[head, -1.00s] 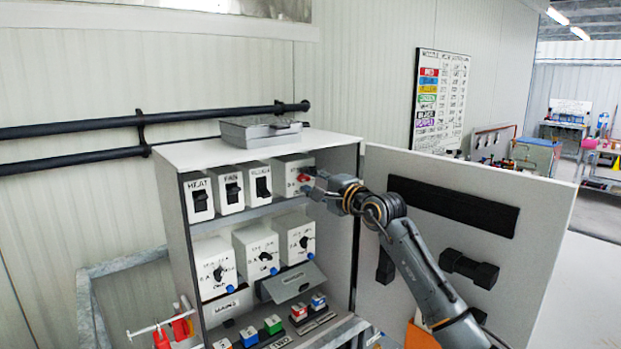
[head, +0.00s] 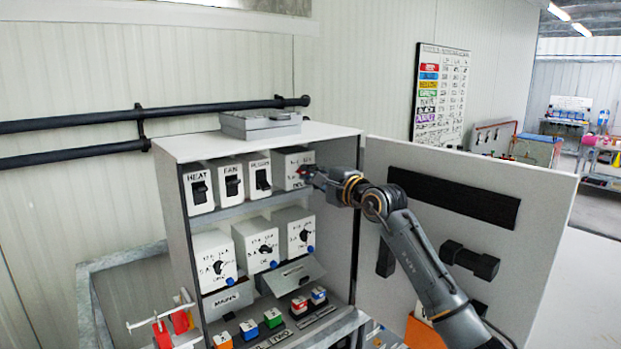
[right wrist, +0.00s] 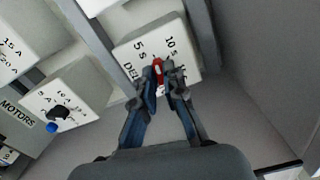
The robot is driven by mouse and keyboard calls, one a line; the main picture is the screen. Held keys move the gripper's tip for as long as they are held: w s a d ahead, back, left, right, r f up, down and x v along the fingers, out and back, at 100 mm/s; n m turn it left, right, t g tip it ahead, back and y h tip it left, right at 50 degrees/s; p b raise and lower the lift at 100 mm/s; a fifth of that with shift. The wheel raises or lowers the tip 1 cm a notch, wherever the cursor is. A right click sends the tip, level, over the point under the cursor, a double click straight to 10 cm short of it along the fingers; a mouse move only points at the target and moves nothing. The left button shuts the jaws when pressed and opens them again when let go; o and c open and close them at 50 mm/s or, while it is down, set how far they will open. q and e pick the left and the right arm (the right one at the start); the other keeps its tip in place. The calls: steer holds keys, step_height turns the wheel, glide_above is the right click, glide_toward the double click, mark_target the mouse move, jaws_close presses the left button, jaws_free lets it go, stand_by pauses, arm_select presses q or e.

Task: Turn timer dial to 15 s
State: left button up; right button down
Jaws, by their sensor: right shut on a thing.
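The timer box (head: 285,165) is a white box at the right end of the cabinet's top shelf. It also shows in the right wrist view (right wrist: 128,52), with "5 s" and "10 s" legible and part of a "DEL" label. Its red dial (right wrist: 157,66) is between my right fingertips. My right gripper (right wrist: 161,82) is shut on this dial, and the fingers partly cover the dial and the lettering. In the head view my right gripper (head: 308,174) reaches the box from the right. The exact dial setting cannot be read. My left gripper is not in view.
Heat (head: 198,191), fan (head: 230,184) and a third switch box (head: 258,175) stand left of the timer. Several dial boxes (head: 256,245) with black knobs sit below. The open cabinet door (head: 540,220) stands right of my arm. A grey case (head: 260,124) lies on top.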

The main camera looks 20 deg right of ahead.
steer(key=m+b, duration=0.6)
steer(key=m, duration=1)
steer(key=shift+f, duration=0.1)
steer(key=m+b, duration=0.1)
steer(key=m, duration=0.5)
stand_by(0.4)
steer(key=c, duration=1.4)
jaws_free()
steer(key=shift+s, duration=0.1)
